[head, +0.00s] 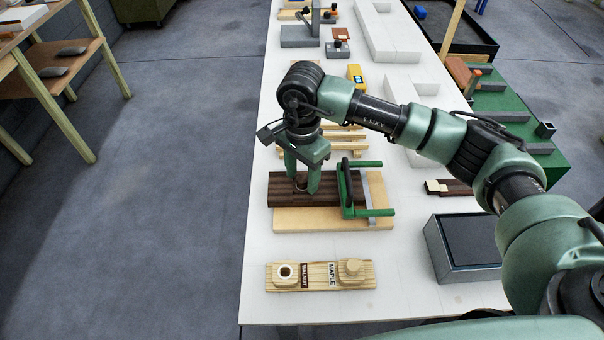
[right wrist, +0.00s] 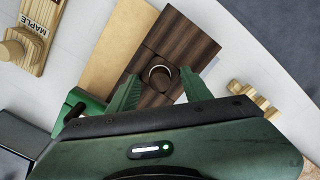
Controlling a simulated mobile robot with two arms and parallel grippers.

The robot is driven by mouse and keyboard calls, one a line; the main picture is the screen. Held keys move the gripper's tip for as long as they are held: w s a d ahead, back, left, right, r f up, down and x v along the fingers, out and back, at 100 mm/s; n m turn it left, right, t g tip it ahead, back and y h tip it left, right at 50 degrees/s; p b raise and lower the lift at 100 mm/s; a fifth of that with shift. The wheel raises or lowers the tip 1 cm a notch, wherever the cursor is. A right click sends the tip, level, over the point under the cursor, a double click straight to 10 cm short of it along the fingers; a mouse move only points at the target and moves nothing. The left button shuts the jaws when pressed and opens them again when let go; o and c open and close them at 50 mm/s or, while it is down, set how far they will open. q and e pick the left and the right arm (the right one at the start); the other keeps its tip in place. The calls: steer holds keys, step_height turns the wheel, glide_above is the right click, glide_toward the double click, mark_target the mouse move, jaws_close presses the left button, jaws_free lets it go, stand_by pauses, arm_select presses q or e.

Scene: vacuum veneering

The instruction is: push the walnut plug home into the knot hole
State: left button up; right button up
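The dark walnut panel (head: 283,199) lies on a pale board (head: 310,222) on the white bench. My right gripper (head: 301,188) points down at the panel, one finger on each side of the knot hole. In the right wrist view, the walnut plug (right wrist: 161,78) shows as a dark round shape with a pale crescent rim at the hole, between the fingers (right wrist: 158,85). The fingers look spread, with gaps beside the plug. How deep it sits cannot be told. My left gripper is not in view.
A green-handled clamp (head: 350,187) stands across the panel's right part. In front, a wooden plug holder (head: 318,284) has an empty walnut socket and a seated maple plug (head: 351,270). A dark grey box (head: 464,245) is at the right. Bare bench lies left of the box.

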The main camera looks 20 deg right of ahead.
mark_target(302, 178)
step_height(302, 178, up, 8)
steer(key=shift+f+b, duration=0.1)
steer(key=shift+b, duration=0.8)
